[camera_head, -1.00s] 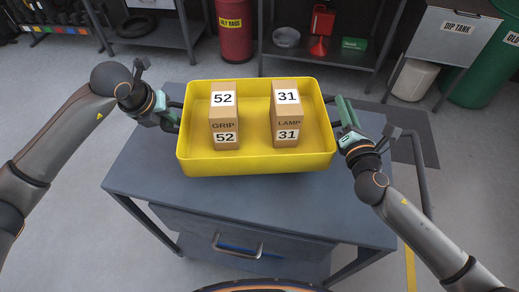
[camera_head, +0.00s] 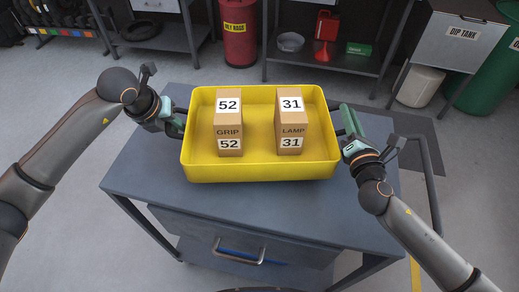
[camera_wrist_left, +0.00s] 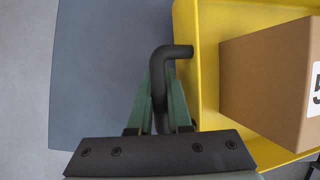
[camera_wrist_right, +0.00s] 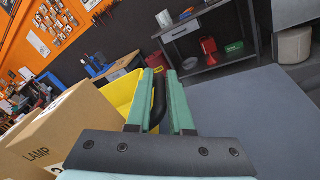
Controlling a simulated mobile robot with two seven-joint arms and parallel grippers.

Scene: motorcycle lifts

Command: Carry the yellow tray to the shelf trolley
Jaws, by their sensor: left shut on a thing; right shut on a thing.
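The yellow tray (camera_head: 258,171) is level above or on the grey cart top; I cannot tell if it touches. It holds two upright cardboard boxes, the GRIP 52 box (camera_head: 229,120) on the left and the LAMP 31 box (camera_head: 291,122) on the right. My left gripper (camera_head: 178,122) is shut on the tray's black left handle (camera_wrist_left: 172,52). My right gripper (camera_head: 346,122) is shut on the black right handle, which shows in the right wrist view (camera_wrist_right: 158,98). No trolley that I can name surely as the shelf trolley shows.
The grey cart (camera_head: 150,180) with a drawer stands under the tray, with a rail along its right side. Behind are a metal shelf unit (camera_head: 325,66), a red oily-rags bin (camera_head: 240,35), the dip tank (camera_head: 450,40) and a green bin (camera_head: 490,80). Floor is clear at left.

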